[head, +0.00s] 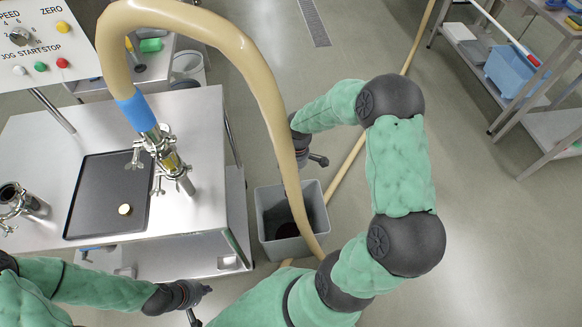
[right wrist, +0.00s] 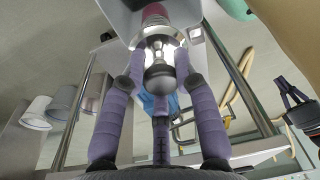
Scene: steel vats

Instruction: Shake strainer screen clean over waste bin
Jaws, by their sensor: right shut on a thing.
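My right gripper (head: 303,160) is above the grey waste bin (head: 262,225), partly hidden by a thick beige hose. In the right wrist view its purple fingers (right wrist: 160,75) are shut around a shiny metal piece with a rounded dark end, which looks like the strainer screen (right wrist: 158,52). A pinkish-red part shows at its far end. The screen cannot be made out in the head view.
Shelving with a blue crate (head: 510,70) stands at right. Open floor lies between.

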